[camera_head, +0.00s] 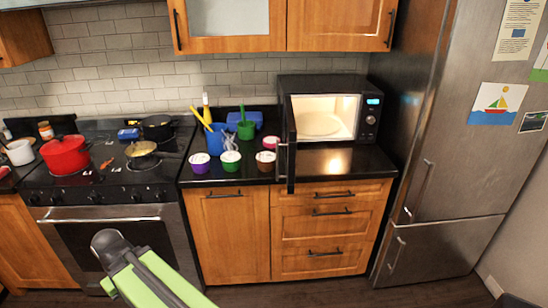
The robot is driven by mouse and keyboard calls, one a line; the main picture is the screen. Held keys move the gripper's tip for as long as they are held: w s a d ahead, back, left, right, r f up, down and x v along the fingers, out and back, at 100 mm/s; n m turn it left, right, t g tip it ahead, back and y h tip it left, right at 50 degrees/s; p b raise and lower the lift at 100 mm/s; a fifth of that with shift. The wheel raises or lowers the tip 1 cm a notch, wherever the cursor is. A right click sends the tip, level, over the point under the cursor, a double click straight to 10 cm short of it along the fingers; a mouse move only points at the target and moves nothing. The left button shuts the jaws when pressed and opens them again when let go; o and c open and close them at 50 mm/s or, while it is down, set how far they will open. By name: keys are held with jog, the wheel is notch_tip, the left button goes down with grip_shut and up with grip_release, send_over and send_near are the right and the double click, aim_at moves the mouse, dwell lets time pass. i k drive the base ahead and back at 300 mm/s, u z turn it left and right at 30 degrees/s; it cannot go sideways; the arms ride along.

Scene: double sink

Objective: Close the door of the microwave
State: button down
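The black microwave (368,122) stands on the dark counter, left of the fridge. Its door (291,145) is wide open, hinged at the left side. It swings out toward me and shows nearly edge-on, reaching past the counter's front edge. The door's handle (281,157) is on the left face of the open door. The lit inside shows a round turntable (318,123) with nothing on it. Green and dark grey links of my arm show at the lower left, in front of the stove and well apart from the door. No gripper fingers can be made out.
Several small tubs (231,160) and a blue utensil cup (215,138) stand on the counter just left of the door. The stove (110,180) with a red pot (65,155) is at left. The fridge (440,150) is at right. Floor (335,291) is clear before the drawers.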

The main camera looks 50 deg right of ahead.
aim_at(290, 131)
jog(key=z, duration=0.05)
jog(key=i, duration=0.85)
jog(key=u, duration=0.05)
